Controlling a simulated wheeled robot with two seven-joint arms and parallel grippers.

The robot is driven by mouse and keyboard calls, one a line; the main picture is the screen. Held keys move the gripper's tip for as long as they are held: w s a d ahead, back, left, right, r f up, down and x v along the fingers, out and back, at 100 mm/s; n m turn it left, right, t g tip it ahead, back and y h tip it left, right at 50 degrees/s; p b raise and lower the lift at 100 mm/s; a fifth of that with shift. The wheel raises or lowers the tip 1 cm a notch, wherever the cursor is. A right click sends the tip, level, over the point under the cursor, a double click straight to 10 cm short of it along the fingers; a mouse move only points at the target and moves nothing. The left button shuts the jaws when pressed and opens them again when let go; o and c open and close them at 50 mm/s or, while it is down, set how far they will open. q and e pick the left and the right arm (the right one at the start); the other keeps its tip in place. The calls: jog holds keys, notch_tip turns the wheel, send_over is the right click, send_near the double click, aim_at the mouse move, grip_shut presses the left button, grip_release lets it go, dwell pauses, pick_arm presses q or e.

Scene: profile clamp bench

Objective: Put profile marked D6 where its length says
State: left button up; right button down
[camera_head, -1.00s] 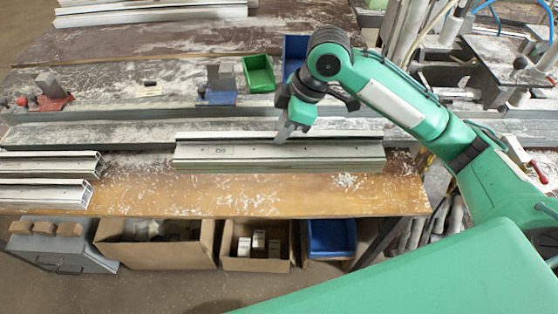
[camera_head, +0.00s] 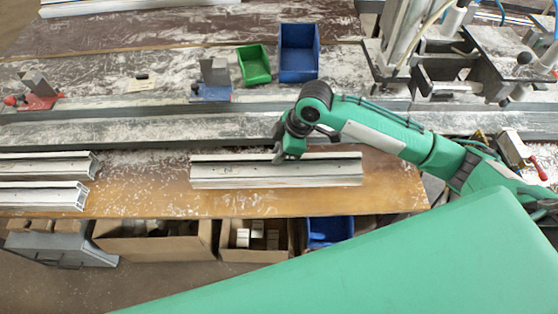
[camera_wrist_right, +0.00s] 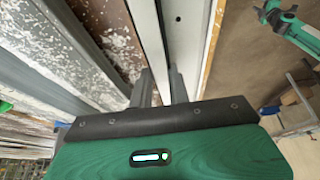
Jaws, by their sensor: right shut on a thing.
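A pale aluminium profile (camera_head: 300,174) lies lengthwise over the wooden front strip of the bench, in the middle of the head view. Its marking is too blurred to read now. I cannot tell whether it touches the wood or hangs just above it. My right gripper (camera_head: 281,156) is shut on its rear upper edge, right of its middle. In the right wrist view the two fingers (camera_wrist_right: 162,90) straddle a thin white wall of the profile (camera_wrist_right: 186,40). Part of my left arm, green with a grey end (camera_wrist_right: 275,12), shows at that view's top right; its jaws are unclear.
Two more profiles (camera_head: 45,180) lie at the left front. Behind are a long grey rail (camera_head: 120,133), a red clamp block (camera_head: 38,98), a blue one (camera_head: 213,85), a green bin (camera_head: 254,65) and a blue bin (camera_head: 299,52). A machine stands at the right. Boxes sit below the bench.

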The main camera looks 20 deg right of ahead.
jog(key=shift+f, duration=0.5)
pick_arm(q)
jog(key=shift+s+d+r+p, duration=0.2)
jog(key=shift+s+r+p, duration=0.15)
jog(key=shift+s, duration=0.05)
pick_arm(e)
jog(key=shift+f, duration=2.1)
jog(key=shift+f, duration=0.1)
pick_arm(q)
jog(key=shift+a, duration=0.1)
pick_arm(e)
jog(key=c, duration=1.3)
grip_release()
jog(key=shift+s+f, duration=0.1)
jog(key=b+v, duration=0.1)
jog(key=v, duration=1.1)
jog(key=shift+b, duration=0.35)
pick_arm(q)
jog(key=shift+f, duration=0.85)
jog(key=shift+w, duration=0.1)
